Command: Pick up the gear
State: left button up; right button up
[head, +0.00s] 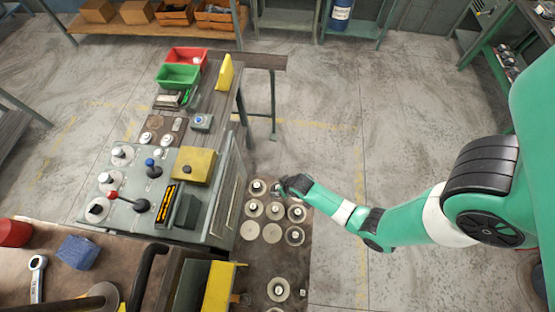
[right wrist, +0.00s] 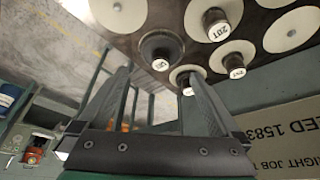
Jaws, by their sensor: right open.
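Several round gears with raised labelled hubs sit on pale discs on a dark board. In the head view, one gear (head: 257,187) is at the board's far left, just left of my right gripper (head: 281,187). Others include a middle gear (head: 275,210) and a near gear (head: 278,289). In the right wrist view, my right gripper (right wrist: 160,75) is open, fingers apart and holding nothing. A dark gear (right wrist: 160,45) shows beyond and between the fingertips. A gear labelled 20T (right wrist: 217,22) is to its right. My left gripper is not in view.
A grey machine (head: 140,190) with levers and a yellow box (head: 194,164) stands left of the board. Red (head: 188,55) and green (head: 178,76) bins are behind it. A printed brown panel (right wrist: 285,130) shows in the right wrist view. The floor beyond the board is clear.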

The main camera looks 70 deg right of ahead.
jog(key=shift+w+d+f, duration=0.15)
jog(key=shift+f, duration=0.45)
jog(key=shift+r, duration=0.1)
jog(key=b+x, duration=0.3)
jog(key=x, duration=0.1)
jog(key=shift+w+f+b, duration=0.1)
jog(key=shift+f+b, duration=0.2)
jog(key=shift+b, duration=0.1)
jog(key=shift+w+f, duration=0.15)
jog(key=shift+f, duration=0.1)
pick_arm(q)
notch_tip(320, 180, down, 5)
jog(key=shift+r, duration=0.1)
pick_arm(e)
jog(key=shift+r, duration=0.1)
grip_shut()
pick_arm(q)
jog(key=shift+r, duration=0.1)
pick_arm(e)
jog(key=shift+r, duration=0.1)
